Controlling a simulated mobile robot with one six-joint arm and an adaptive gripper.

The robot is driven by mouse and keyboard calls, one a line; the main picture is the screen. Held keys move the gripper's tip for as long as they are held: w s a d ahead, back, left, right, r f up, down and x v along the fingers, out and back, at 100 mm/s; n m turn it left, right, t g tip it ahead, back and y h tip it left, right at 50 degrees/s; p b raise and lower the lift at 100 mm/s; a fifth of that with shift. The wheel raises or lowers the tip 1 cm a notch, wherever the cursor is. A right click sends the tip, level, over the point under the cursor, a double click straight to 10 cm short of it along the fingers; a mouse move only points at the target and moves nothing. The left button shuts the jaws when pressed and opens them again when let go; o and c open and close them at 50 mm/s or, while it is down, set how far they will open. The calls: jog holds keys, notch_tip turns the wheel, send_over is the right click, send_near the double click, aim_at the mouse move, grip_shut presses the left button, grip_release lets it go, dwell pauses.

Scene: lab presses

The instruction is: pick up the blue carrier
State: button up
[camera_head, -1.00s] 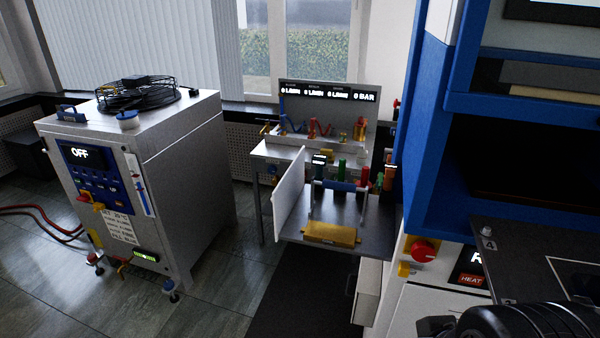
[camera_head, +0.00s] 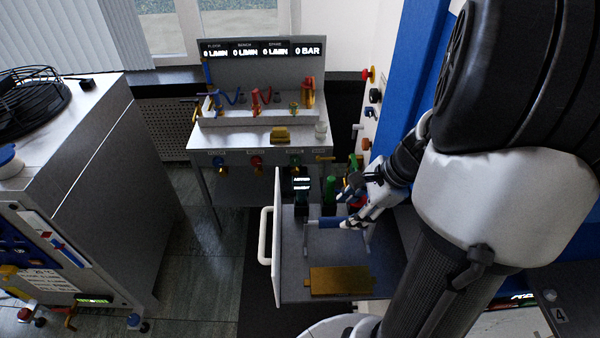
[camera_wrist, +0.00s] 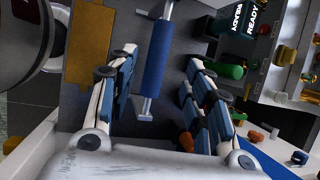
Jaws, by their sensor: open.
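The blue carrier (camera_head: 328,222) shows as a blue bar between grey upright ends on the grey shelf, partly hidden by my gripper in the head view. In the wrist view the blue carrier (camera_wrist: 158,58) lies lengthwise between my two fingers, with clear gaps on both sides. My gripper (camera_head: 346,207) is open and empty at the right end of the bar; it also shows in the wrist view (camera_wrist: 160,75). I cannot tell how high the fingertips are relative to the bar.
A brass-coloured block (camera_head: 340,280) lies at the shelf's front. Green-topped items (camera_head: 330,190) and a black device with a lit display (camera_head: 301,186) stand behind the bar. A white panel (camera_head: 277,240) bounds the shelf's left. A blue cabinet (camera_head: 405,75) stands at right.

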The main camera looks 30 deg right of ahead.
aim_at(339, 221)
jog(key=b+x, duration=0.1)
jog(key=x, duration=0.1)
jog(key=b+x, duration=0.1)
jog(key=x, duration=0.1)
jog(key=b+x, duration=0.1)
jog(key=x, duration=0.2)
jog(key=shift+s+d+f, duration=0.1)
jog(key=shift+s+f, duration=0.1)
jog(key=shift+s, duration=0.15)
jog(key=shift+w+f, duration=0.1)
jog(key=shift+w, duration=0.1)
jog(key=shift+f, duration=0.2)
jog(key=shift+c, duration=0.2)
grip_shut()
dwell(0.4)
